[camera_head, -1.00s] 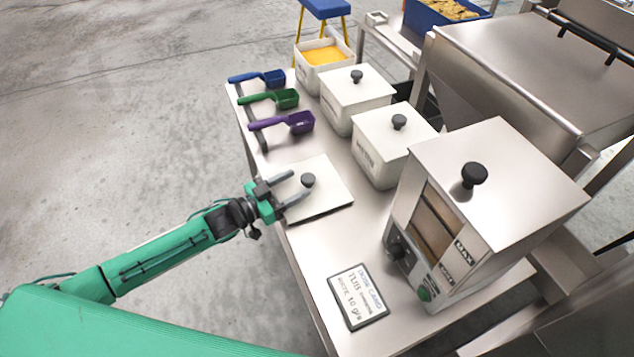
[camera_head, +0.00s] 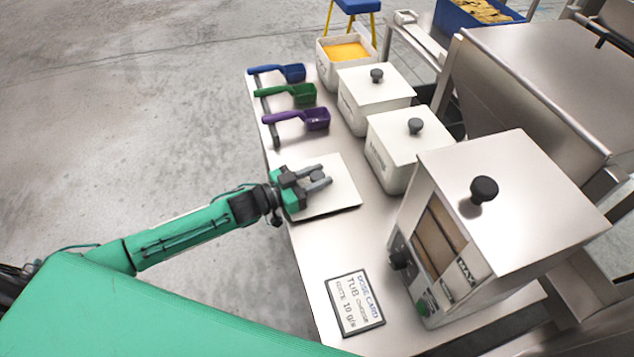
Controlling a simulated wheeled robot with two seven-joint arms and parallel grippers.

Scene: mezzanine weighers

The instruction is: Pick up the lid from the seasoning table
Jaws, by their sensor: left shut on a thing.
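A flat white square lid (camera_head: 340,194) with a dark round knob lies on the steel seasoning table (camera_head: 312,252), near its left edge. My left gripper (camera_head: 318,179) is over the lid with its fingers shut on the knob, which is partly hidden between them. The lid looks level and at the table top; I cannot tell whether it is clear of the surface. My right gripper is not in view.
Blue, green and purple scoops (camera_head: 302,119) lie on a rack behind the lid. An open tub of orange seasoning (camera_head: 345,52) and two lidded white tubs (camera_head: 392,166) stand to the right. A steel machine (camera_head: 500,210) and dose card (camera_head: 355,303) are nearer.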

